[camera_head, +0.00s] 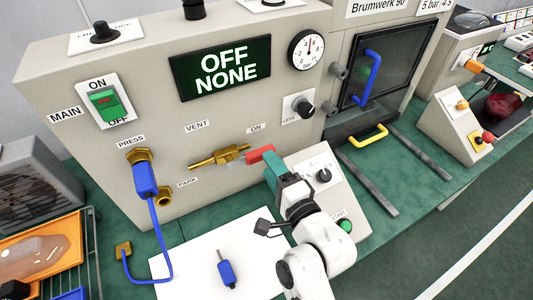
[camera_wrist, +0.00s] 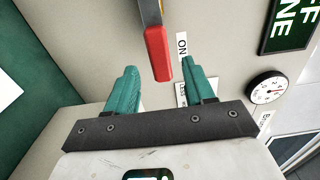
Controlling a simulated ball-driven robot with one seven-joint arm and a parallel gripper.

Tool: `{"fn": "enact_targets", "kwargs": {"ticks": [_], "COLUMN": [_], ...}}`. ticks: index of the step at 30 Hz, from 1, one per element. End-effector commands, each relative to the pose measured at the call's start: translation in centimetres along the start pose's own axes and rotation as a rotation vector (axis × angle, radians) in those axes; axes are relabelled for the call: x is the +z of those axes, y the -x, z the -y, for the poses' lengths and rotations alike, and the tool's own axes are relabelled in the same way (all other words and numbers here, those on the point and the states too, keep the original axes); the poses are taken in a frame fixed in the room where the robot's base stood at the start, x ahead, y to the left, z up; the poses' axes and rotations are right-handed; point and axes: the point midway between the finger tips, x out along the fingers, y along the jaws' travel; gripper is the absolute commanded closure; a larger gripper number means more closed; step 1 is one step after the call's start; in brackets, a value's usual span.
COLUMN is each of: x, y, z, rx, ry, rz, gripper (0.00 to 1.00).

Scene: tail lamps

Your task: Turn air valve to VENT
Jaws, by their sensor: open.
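The air valve is a brass body (camera_head: 219,157) on the beige panel with a red lever (camera_head: 260,154). The lever points right, toward the ON label (camera_head: 256,128); the VENT label (camera_head: 197,126) is above and left of the brass body. My gripper (camera_head: 272,172), with teal fingers, is just right of and below the lever's end. In the wrist view, my gripper (camera_wrist: 159,72) is open, and the red lever end (camera_wrist: 157,53) appears between the two fingertips with room on both sides. Whether a finger touches it, I cannot tell.
The display (camera_head: 222,69) reads OFF NONE. A blue plug (camera_head: 145,180) with a cable sits in the PRESS port, above the brass PARK port (camera_head: 163,197). A small control box (camera_head: 322,176) stands right behind my arm. A white sheet (camera_head: 190,252) bears a blue-handled tool (camera_head: 226,272).

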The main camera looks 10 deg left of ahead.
Motion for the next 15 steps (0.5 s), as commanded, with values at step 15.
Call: {"fn": "enact_targets", "kwargs": {"ticks": [15], "x": [-0.1], "y": [-3.9], "z": [0.0], "rx": [0.0], "ry": [0.0], "rz": [-0.001], "gripper": [0.47]}}
